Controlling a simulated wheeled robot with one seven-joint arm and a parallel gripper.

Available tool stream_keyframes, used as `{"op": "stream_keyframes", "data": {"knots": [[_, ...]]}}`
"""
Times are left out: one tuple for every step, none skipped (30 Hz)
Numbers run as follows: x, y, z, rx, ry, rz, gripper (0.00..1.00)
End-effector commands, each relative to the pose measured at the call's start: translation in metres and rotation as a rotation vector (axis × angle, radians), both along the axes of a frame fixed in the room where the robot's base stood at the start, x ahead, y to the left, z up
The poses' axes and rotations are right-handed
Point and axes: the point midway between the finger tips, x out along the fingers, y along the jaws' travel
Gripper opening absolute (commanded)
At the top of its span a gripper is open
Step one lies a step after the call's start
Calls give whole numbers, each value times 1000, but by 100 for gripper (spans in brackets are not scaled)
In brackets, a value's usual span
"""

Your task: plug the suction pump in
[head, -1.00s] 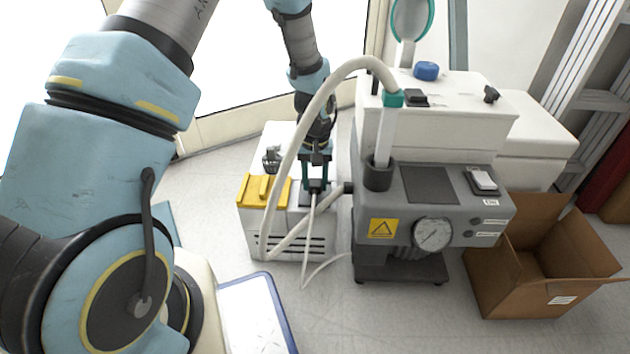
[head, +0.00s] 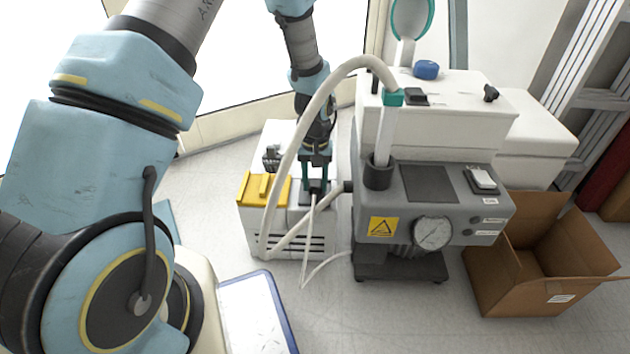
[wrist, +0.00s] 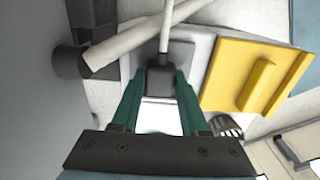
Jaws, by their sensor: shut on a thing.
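My gripper (head: 316,183) points down over the top of the low white unit (head: 262,232) with a yellow part on it. Its green fingers are shut on a dark plug (wrist: 156,84), seen between the fingertips in the wrist view. A thin white cord (head: 309,228) runs from the plug down in front of the white unit and toward the grey pump unit. The plug is at or just above a grey panel (wrist: 181,54) on the unit's top. The socket is hidden, and I cannot tell whether the plug is in it.
The grey pump unit (head: 430,185) with a gauge (head: 432,233) stands right of the white unit. A thick pale hose (head: 318,100) arches in front of my gripper. The yellow part (head: 263,189) is close on the left. An open cardboard box (head: 540,265) stands on the right.

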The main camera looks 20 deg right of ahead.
Motion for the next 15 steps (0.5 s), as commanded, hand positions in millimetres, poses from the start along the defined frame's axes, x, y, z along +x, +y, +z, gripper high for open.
{"op": "stream_keyframes", "data": {"knots": [[0, 0, -2, 0, 0, 0, 0], [0, 0, -2, 0, 0, 0, 0], [0, 0, -3, 0, 0, 0, 0], [0, 0, -3, 0, 0, 0, 0], [0, 0, -4, 0, 0, 0, 0], [0, 0, -5, 0, 0, 0, 0], [0, 0, -5, 0, 0, 0, 0], [0, 0, -5, 0, 0, 0, 45], [0, 0, -5, 0, 0, 0, 50], [0, 0, -5, 0, 0, 0, 53], [0, 0, -5, 0, 0, 0, 56], [0, 0, -5, 0, 0, 0, 61], [0, 0, -5, 0, 0, 0, 64], [0, 0, -5, 0, 0, 0, 68], [0, 0, -5, 0, 0, 0, 72]]}}
